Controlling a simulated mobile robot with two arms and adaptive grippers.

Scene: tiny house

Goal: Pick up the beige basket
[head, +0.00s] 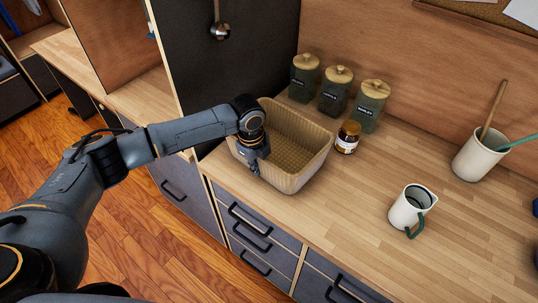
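The beige basket (312,158) stands upright and empty on the wooden counter, left of the middle of the head view. My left arm reaches in from the left, and my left gripper (255,168) is at the basket's near left wall, pointing down. The gripper covers part of that wall and rim. Its fingers are small and dark here, so I cannot tell whether they are closed on the wall. My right gripper is not in view.
Three green canisters (335,91) with wooden lids stand behind the basket. A small jar (348,137) is close to its right side. A white pitcher (408,208) and a utensil crock (477,158) stand farther right. A dark panel (225,60) rises behind on the left.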

